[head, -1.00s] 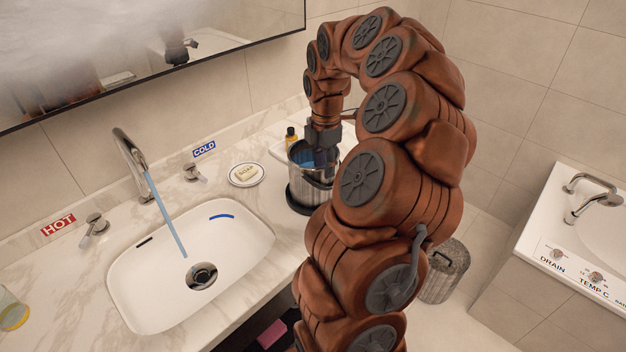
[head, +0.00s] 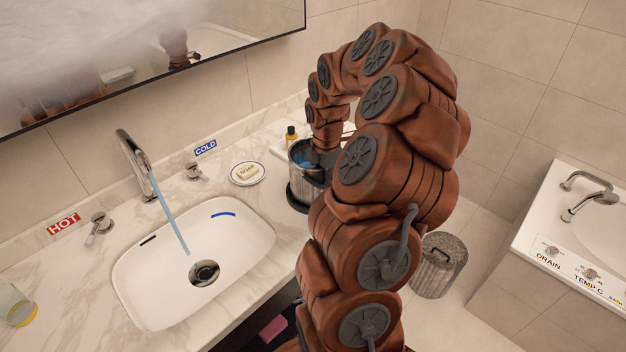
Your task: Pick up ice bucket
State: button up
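The ice bucket (head: 302,186) is a dark, ribbed metal container with a shiny rim. It stands upright on a black round base on the counter, right of the soap dish. My arm comes down from above and its end (head: 327,143) reaches into or just behind the bucket's opening. Something blue shows inside the bucket. My gripper's fingers are hidden by the bucket and my arm, so I cannot see whether they touch it.
A white sink (head: 190,262) with running water lies left of the bucket. A soap dish (head: 247,174) and a small amber bottle (head: 291,136) are close to it. A glass (head: 15,305) stands far left. A lidded bin (head: 438,266) is on the floor. A mirror (head: 150,55) hangs above.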

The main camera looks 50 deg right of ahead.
grip_shut()
jog(key=shift+r, duration=0.25)
dwell(0.7)
